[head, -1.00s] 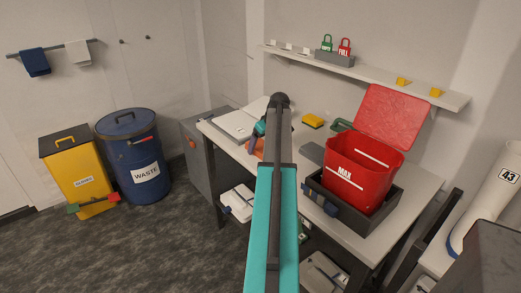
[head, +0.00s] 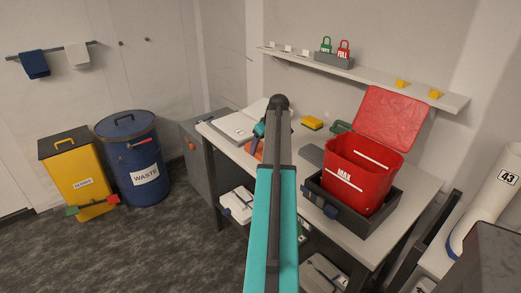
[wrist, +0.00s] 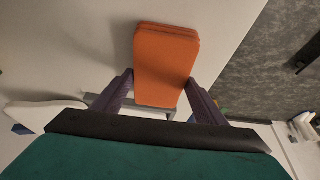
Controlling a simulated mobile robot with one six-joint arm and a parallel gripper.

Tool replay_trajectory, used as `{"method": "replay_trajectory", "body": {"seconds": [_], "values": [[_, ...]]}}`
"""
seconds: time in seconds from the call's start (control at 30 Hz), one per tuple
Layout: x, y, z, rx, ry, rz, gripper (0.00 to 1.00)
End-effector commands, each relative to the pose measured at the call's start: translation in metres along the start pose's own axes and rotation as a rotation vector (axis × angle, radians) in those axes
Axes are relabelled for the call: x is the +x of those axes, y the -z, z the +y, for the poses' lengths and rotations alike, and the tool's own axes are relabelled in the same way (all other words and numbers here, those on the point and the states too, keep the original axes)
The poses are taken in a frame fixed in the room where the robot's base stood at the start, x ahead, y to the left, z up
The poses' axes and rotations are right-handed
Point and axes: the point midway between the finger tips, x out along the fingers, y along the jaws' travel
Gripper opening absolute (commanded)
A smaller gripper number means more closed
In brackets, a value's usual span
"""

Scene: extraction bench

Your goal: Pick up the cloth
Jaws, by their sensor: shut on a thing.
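The cloth (wrist: 167,50) is an orange folded pad in the wrist view, held between the two dark purple fingers of my gripper (wrist: 160,82). The fingers press on its near end, and the rest sticks out beyond them over the pale bench top. In the head view only a bit of the orange cloth (head: 258,152) shows, mostly hidden behind my arm. My gripper (head: 260,131) is partly hidden there too. I cannot tell if the cloth is clear of the bench.
The bench (head: 392,222) carries an open red bucket (head: 362,175) in a dark tray (head: 384,209), a yellow sponge (head: 312,123) and an open book (head: 234,127). A shelf (head: 372,72) runs above. A blue waste drum (head: 130,150) and a yellow bin (head: 77,180) stand left.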

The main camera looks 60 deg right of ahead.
Motion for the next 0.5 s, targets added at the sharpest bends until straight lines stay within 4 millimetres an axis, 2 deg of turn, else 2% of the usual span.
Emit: {"method": "replay_trajectory", "body": {"seconds": [0.27,0.5], "values": [[-0.009,0.004,0.000,0.000,0.000,0.001,0.43],[-0.026,0.012,0.000,-0.001,-0.001,0.001,0.43]]}}
